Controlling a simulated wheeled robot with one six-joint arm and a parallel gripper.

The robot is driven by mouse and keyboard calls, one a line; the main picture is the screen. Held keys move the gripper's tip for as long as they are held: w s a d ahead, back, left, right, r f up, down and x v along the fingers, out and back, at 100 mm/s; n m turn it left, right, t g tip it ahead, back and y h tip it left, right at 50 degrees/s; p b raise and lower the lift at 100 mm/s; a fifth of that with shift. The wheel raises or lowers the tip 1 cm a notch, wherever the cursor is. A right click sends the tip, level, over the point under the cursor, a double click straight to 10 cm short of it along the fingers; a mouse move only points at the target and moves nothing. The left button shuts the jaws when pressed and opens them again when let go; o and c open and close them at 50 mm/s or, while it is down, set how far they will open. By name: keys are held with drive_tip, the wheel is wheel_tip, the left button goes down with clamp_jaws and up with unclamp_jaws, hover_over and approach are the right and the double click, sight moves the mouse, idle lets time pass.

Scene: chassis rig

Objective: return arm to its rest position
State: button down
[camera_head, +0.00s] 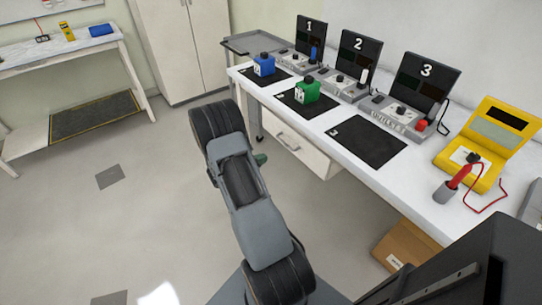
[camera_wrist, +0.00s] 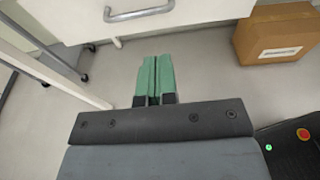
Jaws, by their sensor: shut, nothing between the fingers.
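My gripper's green fingers (camera_wrist: 154,80) are together with nothing between them in the wrist view, over the floor beside the bench. In the head view my grey and black arm rises from the bottom and only a little of the green gripper (camera_head: 261,159) shows past it, left of the drawer. The gripper is apart from the bench and touches nothing that I can see.
The white bench (camera_head: 350,180) on the right holds a blue box (camera_head: 264,64), a green box (camera_head: 307,91), numbered stations and a yellow case (camera_head: 490,140). A cardboard box (camera_wrist: 277,33) stands on the floor below. Floor at left is clear.

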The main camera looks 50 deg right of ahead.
drive_tip(key=shift+v, duration=0.8)
drive_tip(key=s+a+f+m+g+y, duration=0.2)
drive_tip(key=s+f+m+y, duration=0.1)
drive_tip(key=s, duration=0.1)
drive_tip(key=s+a+r+m+y+p, duration=0.2)
drive_tip(key=s+a+r+m+y, duration=0.25)
drive_tip(key=a+r+m, duration=0.35)
drive_tip(key=a+r+m+t+y+p, duration=0.4)
drive_tip(key=a+r+t+y+p, duration=0.3)
drive_tip(key=a+r, duration=1.3)
wheel_tip(320, 180, up, 4)
drive_tip(key=shift+a+f+t+y+p, duration=0.1)
drive_tip(key=shift+a+t+y+p, duration=0.4)
drive_tip(key=shift+t, duration=0.6)
drive_tip(key=shift+s+d, duration=0.15)
